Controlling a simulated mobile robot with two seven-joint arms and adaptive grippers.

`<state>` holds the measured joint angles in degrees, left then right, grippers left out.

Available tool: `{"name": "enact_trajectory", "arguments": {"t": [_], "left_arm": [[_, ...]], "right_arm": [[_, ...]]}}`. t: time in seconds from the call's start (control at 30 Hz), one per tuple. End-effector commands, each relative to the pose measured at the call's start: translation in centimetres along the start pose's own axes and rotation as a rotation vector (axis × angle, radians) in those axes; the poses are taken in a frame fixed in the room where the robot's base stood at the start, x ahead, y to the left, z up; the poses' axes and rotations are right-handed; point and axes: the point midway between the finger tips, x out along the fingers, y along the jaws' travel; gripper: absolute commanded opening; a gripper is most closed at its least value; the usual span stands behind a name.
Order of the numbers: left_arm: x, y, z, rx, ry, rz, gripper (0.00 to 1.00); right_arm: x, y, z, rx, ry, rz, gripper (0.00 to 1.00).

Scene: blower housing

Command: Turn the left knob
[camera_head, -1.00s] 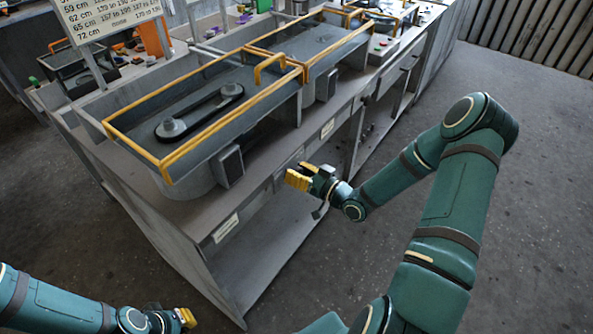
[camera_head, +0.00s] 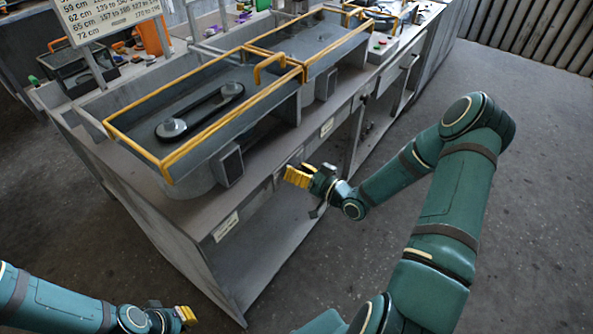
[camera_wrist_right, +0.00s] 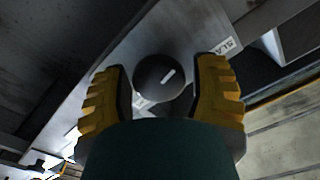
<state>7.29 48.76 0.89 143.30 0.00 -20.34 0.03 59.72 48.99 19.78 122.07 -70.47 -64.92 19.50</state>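A dark round knob (camera_wrist_right: 160,78) with a white pointer line shows in the right wrist view, on a grey panel (camera_wrist_right: 205,32). The pointer line is tilted up to the right. My right gripper (camera_wrist_right: 162,92) is open, with one yellow finger on each side of the knob and a gap to each finger. I cannot tell how far the fingertips reach over the knob. In the head view my right gripper (camera_head: 297,176) is at the front face of the workbench (camera_head: 215,208), and the knob is hidden there. My left gripper (camera_head: 187,316) is low at the left, away from the bench.
A white label (camera_wrist_right: 226,43) sits on the panel near the knob. The floor (camera_head: 530,200) to the right is clear.

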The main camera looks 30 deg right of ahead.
Motion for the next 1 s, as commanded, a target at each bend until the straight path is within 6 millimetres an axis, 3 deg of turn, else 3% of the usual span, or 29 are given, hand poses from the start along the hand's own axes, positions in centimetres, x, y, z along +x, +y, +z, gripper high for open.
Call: {"name": "enact_trajectory", "arguments": {"t": [0.47, 1.0], "left_arm": [[0.0, 0.0, 0.0, 0.000, 0.001, 0.000, 0.00], [0.0, 0.0, 0.0, 0.000, 0.000, 0.000, 0.00]], "right_arm": [[-0.9, 0.1, 0.0, -0.001, 0.000, 0.003, 0.76], [-10.6, 0.1, 0.0, -0.001, 0.000, 0.003, 0.76]]}}
